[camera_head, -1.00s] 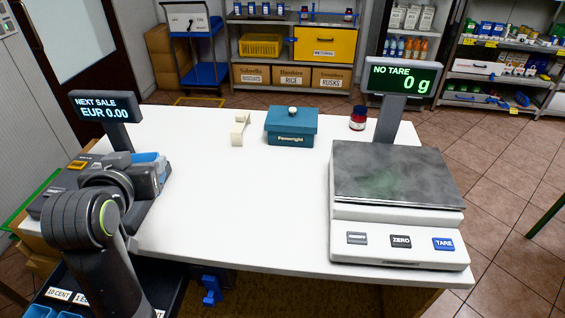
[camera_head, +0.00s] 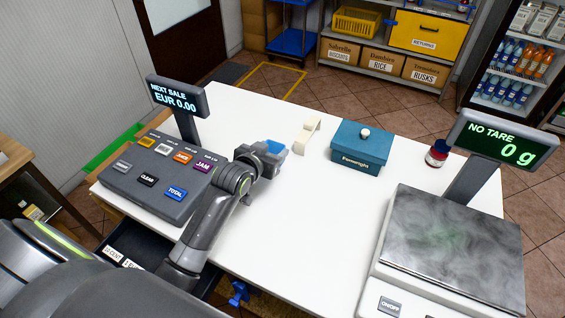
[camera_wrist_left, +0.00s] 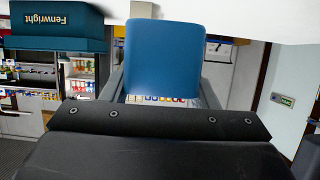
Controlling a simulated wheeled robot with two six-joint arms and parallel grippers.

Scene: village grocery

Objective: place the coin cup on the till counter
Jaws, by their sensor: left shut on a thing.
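The coin cup (camera_head: 276,148) is a small blue cup, mostly hidden by my left gripper in the head view. In the left wrist view the cup (camera_wrist_left: 165,58) shows large between the fingers. My left gripper (camera_head: 262,158) is shut on it, over the white till counter (camera_head: 285,220), just right of the till. I cannot tell whether the cup touches the counter. My right gripper is in neither view.
The till (camera_head: 160,180) with its display (camera_head: 177,98) stands at the left. A cream block (camera_head: 307,136) and a teal Fenwright box (camera_head: 360,150) stand behind the cup. A red jar (camera_head: 437,155) and the scale (camera_head: 450,250) are at the right. The middle counter is clear.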

